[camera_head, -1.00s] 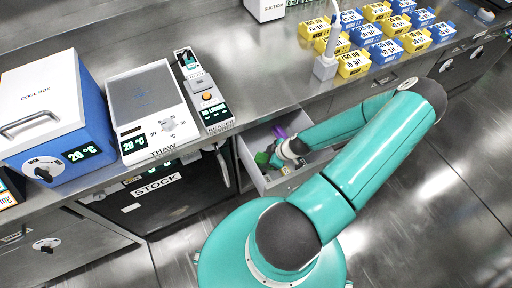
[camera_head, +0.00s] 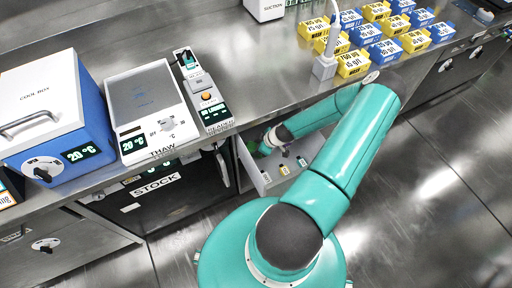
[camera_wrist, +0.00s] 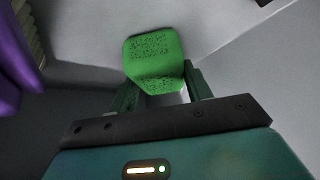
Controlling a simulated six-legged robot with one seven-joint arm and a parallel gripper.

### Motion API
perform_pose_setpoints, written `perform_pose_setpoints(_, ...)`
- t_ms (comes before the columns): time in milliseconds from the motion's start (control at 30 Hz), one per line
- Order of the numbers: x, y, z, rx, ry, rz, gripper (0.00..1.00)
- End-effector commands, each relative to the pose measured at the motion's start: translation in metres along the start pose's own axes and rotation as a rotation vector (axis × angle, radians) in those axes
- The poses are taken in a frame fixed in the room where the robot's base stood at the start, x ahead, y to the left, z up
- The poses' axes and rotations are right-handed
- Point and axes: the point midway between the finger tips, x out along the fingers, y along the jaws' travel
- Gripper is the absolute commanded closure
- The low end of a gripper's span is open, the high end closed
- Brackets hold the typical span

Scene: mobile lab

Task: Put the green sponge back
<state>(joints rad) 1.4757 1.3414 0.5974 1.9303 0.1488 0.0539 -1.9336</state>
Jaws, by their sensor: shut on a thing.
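The green sponge (camera_wrist: 155,58) is between the two fingers of my gripper (camera_wrist: 160,95) in the wrist view, and the fingers are shut on it. Grey walls surround it there. In the head view my gripper (camera_head: 260,148) reaches down into the open drawer (camera_head: 247,170) below the counter, at its left side. Only a little of the sponge shows there, partly hidden by my arm. Whether the sponge touches the drawer floor cannot be told.
A purple thing (camera_wrist: 14,60) lies at the left in the wrist view. Several small items (camera_head: 284,170) lie in the drawer. The counter above holds a thaw plate (camera_head: 150,105), a reader (camera_head: 205,100), a cool box (camera_head: 45,115) and several yellow and blue boxes (camera_head: 353,64).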

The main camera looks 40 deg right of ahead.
Motion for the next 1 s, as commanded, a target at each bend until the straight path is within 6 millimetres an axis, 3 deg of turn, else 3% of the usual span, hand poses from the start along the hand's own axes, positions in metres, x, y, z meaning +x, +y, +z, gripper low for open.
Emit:
perform_pose_setpoints(100, 0.002, 0.0, 0.001, 0.001, 0.0, 0.0, 0.72)
perform_pose_setpoints(133, 0.002, 0.0, 0.001, 0.0, 0.0, 0.0, 0.47)
perform_pose_setpoints(233, 0.001, 0.0, 0.001, 0.0, 0.0, 0.0, 0.29)
perform_pose_setpoints(533, 0.0, 0.0, 0.001, 0.0, 0.0, 0.0, 0.29)
perform_pose_setpoints(667, -0.01, 0.001, 0.001, 0.0, -0.001, 0.002, 0.29)
perform_pose_setpoints(1000, -0.079, 0.002, 0.001, 0.0, -0.002, 0.005, 0.29)
